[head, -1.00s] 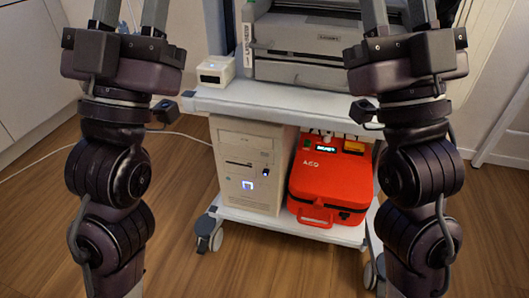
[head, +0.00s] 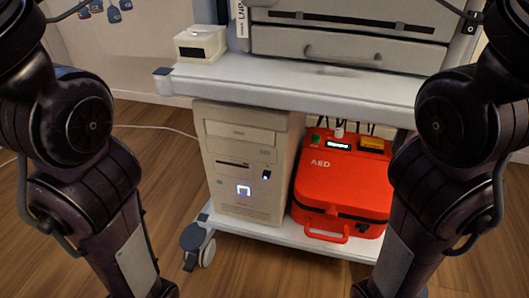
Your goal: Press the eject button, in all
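A beige computer tower (head: 290,135) stands upright on the cart's lower shelf. Its front has a drive panel (head: 240,132) near the top, a dark slot (head: 233,163) below it, a small dark switch with a light (head: 267,175) at the right, and a glowing blue-white square (head: 243,190) lower down. I cannot make out which small part is an eject button. My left arm stands left of the tower and my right arm stands at the right, in front of the cart's right side. Nothing touches the tower's front.
A red AED case (head: 335,185) sits right of the tower. The cart's upper shelf (head: 300,88) overhangs both, with a small white box (head: 201,45) and a large grey machine (head: 340,45) on it. A caster (head: 207,252) stands at front left. Floor in front is clear.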

